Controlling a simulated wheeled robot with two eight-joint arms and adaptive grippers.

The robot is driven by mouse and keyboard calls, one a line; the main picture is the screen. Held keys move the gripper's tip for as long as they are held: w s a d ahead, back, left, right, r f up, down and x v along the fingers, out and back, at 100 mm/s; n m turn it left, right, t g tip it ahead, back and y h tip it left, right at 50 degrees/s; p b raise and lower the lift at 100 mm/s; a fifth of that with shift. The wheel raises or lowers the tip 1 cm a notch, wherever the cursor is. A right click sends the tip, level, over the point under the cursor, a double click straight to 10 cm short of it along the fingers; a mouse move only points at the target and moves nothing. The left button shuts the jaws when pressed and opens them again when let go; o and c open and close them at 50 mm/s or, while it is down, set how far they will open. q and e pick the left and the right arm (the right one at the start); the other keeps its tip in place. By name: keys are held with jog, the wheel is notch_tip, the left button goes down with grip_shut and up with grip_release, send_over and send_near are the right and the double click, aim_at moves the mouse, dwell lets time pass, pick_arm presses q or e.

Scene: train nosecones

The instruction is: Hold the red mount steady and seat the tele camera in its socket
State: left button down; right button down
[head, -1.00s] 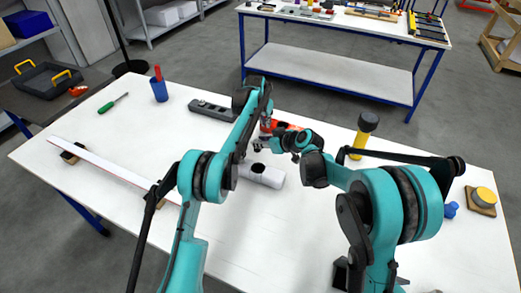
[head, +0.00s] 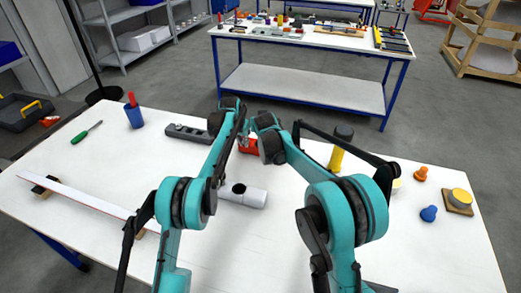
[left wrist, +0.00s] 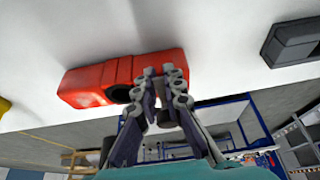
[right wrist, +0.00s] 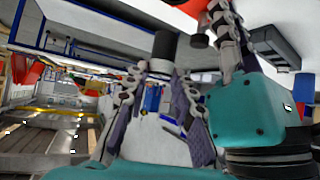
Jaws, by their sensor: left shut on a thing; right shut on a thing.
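The red mount (head: 249,147) lies on the white table, partly covered by my arms in the head view. In the left wrist view the red mount (left wrist: 100,82) shows a dark round opening in its side. My left gripper (left wrist: 163,72) is shut on the mount's right end. My right gripper (right wrist: 155,72) is shut on a dark cylinder, the tele camera (right wrist: 164,46), beside the mount and left gripper. The camera looks apart from the mount, but the exact gap cannot be told. In the head view the camera and both sets of fingertips are mostly hidden.
A white tube (head: 246,196) with a dark hole lies in front of the mount. A grey block (head: 188,133) lies behind left, and a yellow-and-black cylinder (head: 338,150) stands right. A long white strip (head: 85,199) lies at left. The front middle of the table is clear.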

jog(key=shift+w+r, duration=0.1)
jog(key=shift+w, duration=0.2)
notch_tip(320, 180, down, 10)
jog(key=shift+r, duration=0.25)
jog(key=c, duration=1.3)
grip_release()
jog(key=shift+w+f, duration=0.1)
jog(key=v, duration=1.2)
jog(key=shift+r, duration=0.2)
